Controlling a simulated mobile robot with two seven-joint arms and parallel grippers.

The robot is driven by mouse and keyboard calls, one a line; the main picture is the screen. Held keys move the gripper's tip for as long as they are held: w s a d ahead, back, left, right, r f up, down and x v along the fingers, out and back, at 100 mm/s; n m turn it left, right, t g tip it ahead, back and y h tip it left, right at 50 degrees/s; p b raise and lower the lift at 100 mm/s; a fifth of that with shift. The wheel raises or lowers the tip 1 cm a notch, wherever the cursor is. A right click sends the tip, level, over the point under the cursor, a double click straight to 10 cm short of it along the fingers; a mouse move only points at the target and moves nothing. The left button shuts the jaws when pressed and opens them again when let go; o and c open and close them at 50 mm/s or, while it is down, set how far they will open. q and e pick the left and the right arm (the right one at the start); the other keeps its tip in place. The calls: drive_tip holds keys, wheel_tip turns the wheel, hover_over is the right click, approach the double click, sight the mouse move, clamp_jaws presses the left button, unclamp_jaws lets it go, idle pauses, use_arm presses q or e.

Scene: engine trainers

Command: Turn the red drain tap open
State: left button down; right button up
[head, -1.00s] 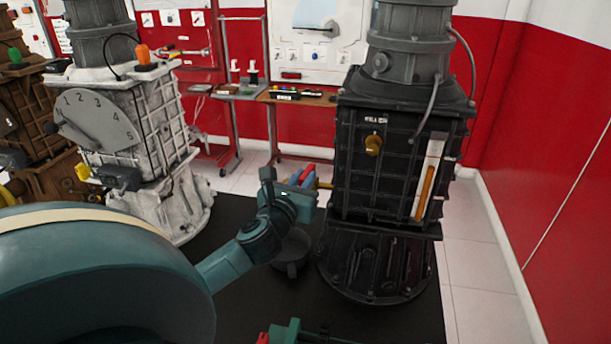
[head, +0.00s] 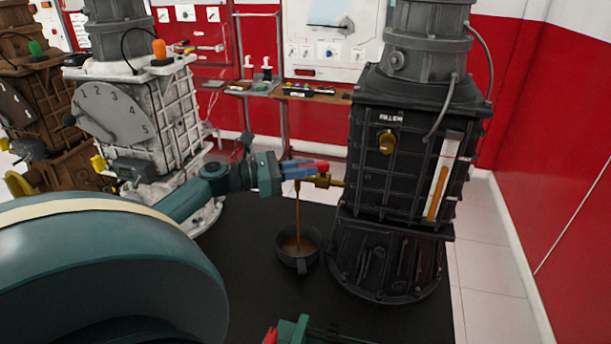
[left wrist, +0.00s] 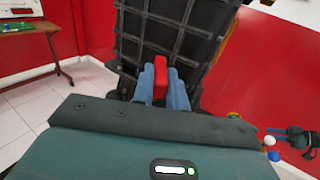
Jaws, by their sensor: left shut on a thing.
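The red drain tap handle (head: 319,165) sits between the blue fingers of my left gripper (head: 302,168), which is shut on it. In the left wrist view the red handle (left wrist: 160,80) stands between the two blue fingers (left wrist: 161,88). The brass tap body (head: 325,182) sticks out from the left side of the dark engine unit (head: 395,165).
A black mat (head: 245,265) lies under the pan and the dark unit. A sight gauge with orange liquid (head: 437,193) is on the unit's front. A white unit (head: 165,125) with a numbered dial stands left. A red wall (head: 560,150) bounds the right.

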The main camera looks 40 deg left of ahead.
use_arm(q)
drive_tip(key=m+g+h+b, duration=0.1)
drive_tip(key=h+b, duration=0.1)
drive_tip(key=w+a+m+g+h+b, duration=0.1)
drive_tip(key=m+g+h+b, duration=0.1)
drive_tip(key=shift+a+f, duration=0.1)
drive_tip(key=shift+f, duration=0.05)
drive_tip(key=shift+w+a+m+g+h+b, duration=0.1)
drive_tip(key=shift+w+m+g+h+b, duration=0.1)
drive_tip(key=shift+m+g+h+b, duration=0.45)
drive_tip(key=shift+w+a+m+g+h+b, duration=0.15)
drive_tip(key=shift+m+g+h+b, duration=0.3)
drive_tip(key=shift+m+g+b, duration=0.45)
use_arm(e)
drive_tip(key=shift+w+a+f+n+t+y, duration=0.2)
drive_tip(key=shift+a+f+t+y, duration=0.15)
drive_tip(key=shift+a, duration=0.4)
drive_tip(key=shift+w+a+f+n+t+y, duration=0.1)
drive_tip(key=shift+a+f+n+t+y, duration=0.15)
drive_tip(key=shift+a+f+y, duration=0.35)
use_arm(q)
drive_tip(key=shift+g, duration=0.35)
use_arm(e)
drive_tip(key=shift+a+r, duration=0.1)
drive_tip(key=shift+r, duration=0.15)
use_arm(q)
drive_tip(key=shift+r, duration=0.2)
use_arm(e)
drive_tip(key=shift+w+h, duration=0.15)
drive_tip(key=shift+h, duration=0.1)
